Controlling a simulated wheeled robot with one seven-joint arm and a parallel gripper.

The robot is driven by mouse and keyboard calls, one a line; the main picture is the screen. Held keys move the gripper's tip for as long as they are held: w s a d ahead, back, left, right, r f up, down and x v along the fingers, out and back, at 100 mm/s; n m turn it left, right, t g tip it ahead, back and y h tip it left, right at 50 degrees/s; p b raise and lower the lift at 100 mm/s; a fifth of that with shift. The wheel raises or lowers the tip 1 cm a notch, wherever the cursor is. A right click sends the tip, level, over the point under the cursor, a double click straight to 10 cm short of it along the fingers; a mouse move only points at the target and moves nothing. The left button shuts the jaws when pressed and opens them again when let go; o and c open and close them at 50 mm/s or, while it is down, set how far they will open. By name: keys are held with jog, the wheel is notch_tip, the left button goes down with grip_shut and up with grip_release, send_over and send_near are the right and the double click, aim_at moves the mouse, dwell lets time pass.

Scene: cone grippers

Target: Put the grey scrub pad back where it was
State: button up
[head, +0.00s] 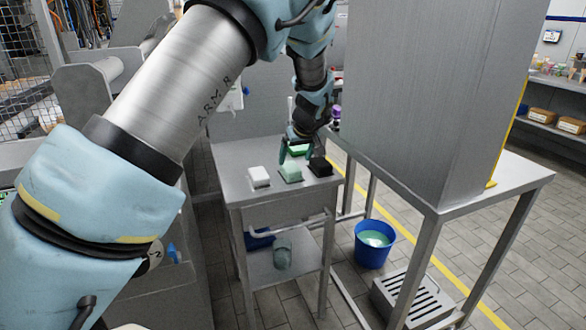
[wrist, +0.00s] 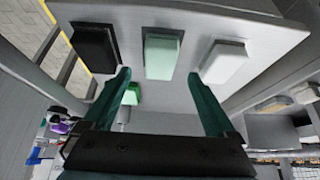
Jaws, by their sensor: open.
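Three block-shaped pads sit in a row on a small grey metal table (head: 236,158): a white pad (head: 259,177), a pale green pad (head: 291,173) and a black pad (head: 320,167). I cannot make out a pad that is clearly grey. My gripper (wrist: 161,77) is open, its dark green fingers spread wide with no pad between the tips. In the wrist view the pale green pad (wrist: 162,57) lies just beyond the tips, the black pad (wrist: 95,47) to the left and the white pad (wrist: 224,61) to the right. A brighter green item (wrist: 131,94) shows between the fingers.
A tall grey cabinet (head: 425,100) stands on a metal table at the right, close to the small table. A blue bucket (head: 374,245) and a slotted grey box (head: 411,297) are on the floor. A clear container (head: 282,254) stands on the lower shelf.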

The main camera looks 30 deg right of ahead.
jog(key=v, duration=0.6)
jog(key=w+a+g, duration=0.1)
jog(key=a+g, duration=0.2)
jog(key=a, duration=2.2)
jog(key=s+a+f, duration=0.1)
jog(key=s+a, duration=0.6)
jog(key=a, duration=0.2)
jog(key=s+a+f+g, duration=0.1)
jog(key=s+a, duration=0.6)
jog(key=a, duration=0.3)
jog(key=shift+y+b, duration=0.3)
jog(key=shift+b, duration=0.1)
jog(key=shift+r+p, duration=0.85)
